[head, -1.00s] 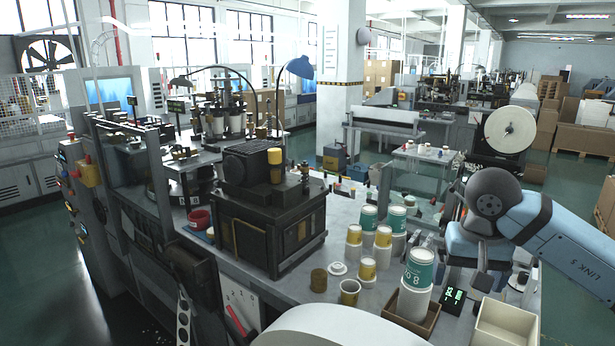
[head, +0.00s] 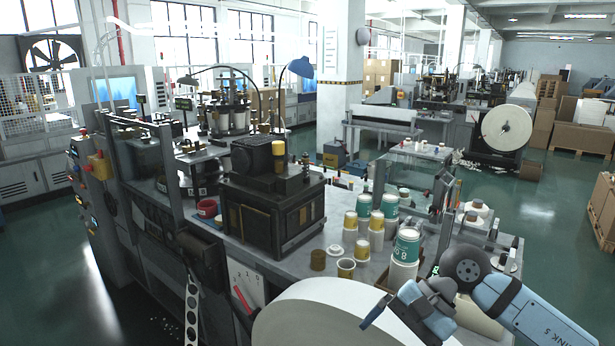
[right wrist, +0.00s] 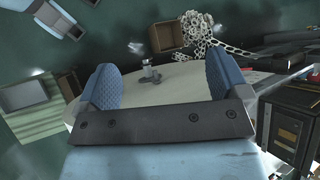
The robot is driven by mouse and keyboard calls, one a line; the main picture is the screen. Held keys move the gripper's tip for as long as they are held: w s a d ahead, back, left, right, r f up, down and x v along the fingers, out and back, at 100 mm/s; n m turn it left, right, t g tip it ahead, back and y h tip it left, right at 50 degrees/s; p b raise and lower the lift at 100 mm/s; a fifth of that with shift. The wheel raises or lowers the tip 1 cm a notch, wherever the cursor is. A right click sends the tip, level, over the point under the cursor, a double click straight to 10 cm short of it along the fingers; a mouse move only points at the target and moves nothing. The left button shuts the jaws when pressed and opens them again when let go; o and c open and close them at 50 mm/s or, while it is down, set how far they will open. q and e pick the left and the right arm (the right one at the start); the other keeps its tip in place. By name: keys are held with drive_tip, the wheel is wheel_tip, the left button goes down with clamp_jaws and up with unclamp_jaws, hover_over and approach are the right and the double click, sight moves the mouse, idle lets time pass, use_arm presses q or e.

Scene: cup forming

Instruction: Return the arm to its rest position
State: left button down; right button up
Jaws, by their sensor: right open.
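My right arm (head: 525,305) comes in from the lower right in the head view, with its elbow bent. My right gripper (head: 378,318) hangs low, in front of the large white paper roll (head: 310,315). In the right wrist view the two blue fingers (right wrist: 158,78) stand wide apart with nothing between them. The pale rounded surface of the roll shows beyond them. Whether the gripper touches the roll cannot be told. My left gripper is in neither view.
Stacked cups (head: 405,250) stand on the machine table, left of and beyond my right arm. A dark boxy machine unit (head: 270,205) stands farther left. Green floor (head: 560,255) lies open at the right. A brown box (right wrist: 167,37) shows in the right wrist view.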

drive_tip(key=s+a+m+t+y, duration=0.2)
drive_tip(key=s+a+m+y, duration=0.4)
drive_tip(key=m+y, duration=0.75)
drive_tip(key=w+d+f+m+t+h+p, duration=0.1)
drive_tip(key=d+f+m+t+h, duration=0.3)
drive_tip(key=m+t, duration=0.8)
drive_tip(key=w+d+f+m+t+h+p, duration=0.15)
drive_tip(key=f+m+t+h, duration=0.45)
drive_tip(key=m, duration=1.3)
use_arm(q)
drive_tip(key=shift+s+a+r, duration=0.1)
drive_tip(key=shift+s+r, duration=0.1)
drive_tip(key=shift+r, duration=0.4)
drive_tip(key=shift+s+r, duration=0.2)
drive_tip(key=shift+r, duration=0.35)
use_arm(e)
drive_tip(key=s+d+f+m+g+h, duration=0.3)
drive_tip(key=s+f+m+h, duration=0.1)
drive_tip(key=s+f+m, duration=0.3)
drive_tip(key=s+d+f+m+g+h, duration=0.3)
drive_tip(key=s+f+m, duration=0.4)
drive_tip(key=f+m, duration=0.4)
wheel_tip(320, 180, down, 2)
drive_tip(key=shift+s+d+f+g+h, duration=0.1)
drive_tip(key=shift+s+d+g+h, duration=0.25)
drive_tip(key=shift+h, duration=0.5)
